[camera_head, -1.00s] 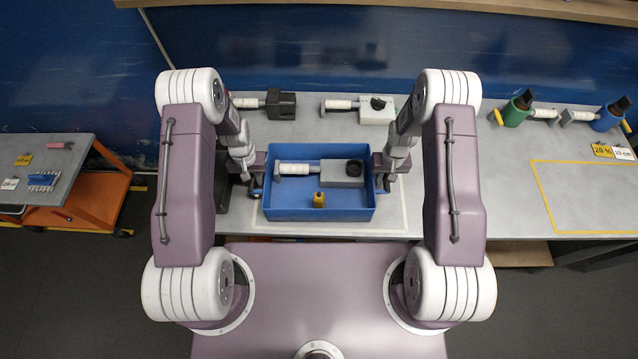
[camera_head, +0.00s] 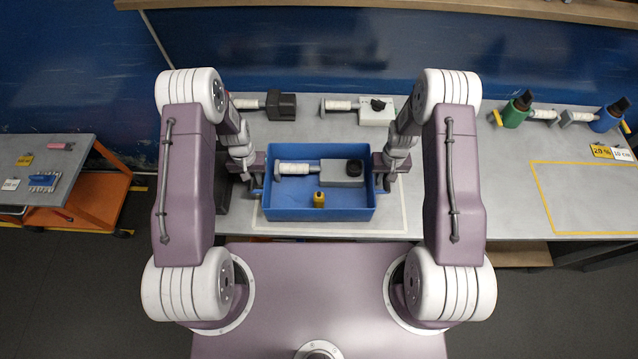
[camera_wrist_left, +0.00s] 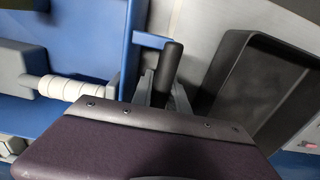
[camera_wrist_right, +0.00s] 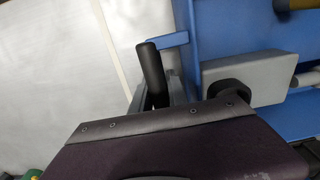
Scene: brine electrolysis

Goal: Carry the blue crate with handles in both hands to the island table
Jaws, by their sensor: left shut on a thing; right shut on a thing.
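The blue crate (camera_head: 318,214) is at the workbench's near middle, inside a pale outlined area. It holds a grey block with a black knob (camera_head: 342,173), a white ribbed cylinder (camera_head: 293,169) and a small yellow item (camera_head: 319,200). My left gripper (camera_head: 257,186) is shut on the crate's left handle; the dark handle bar shows between its fingers in the left wrist view (camera_wrist_left: 172,62). My right gripper (camera_head: 382,182) is shut on the right handle, whose dark bar shows in the right wrist view (camera_wrist_right: 152,68). I cannot tell whether the crate touches the bench.
A black open tray (camera_wrist_left: 262,88) stands left of the crate. Similar devices (camera_head: 282,104) (camera_head: 372,110) stand behind it. Green (camera_head: 513,114) and blue (camera_head: 608,117) vessels are at the right, beyond a yellow outlined free area (camera_head: 590,198). An orange cart (camera_head: 98,203) stands left.

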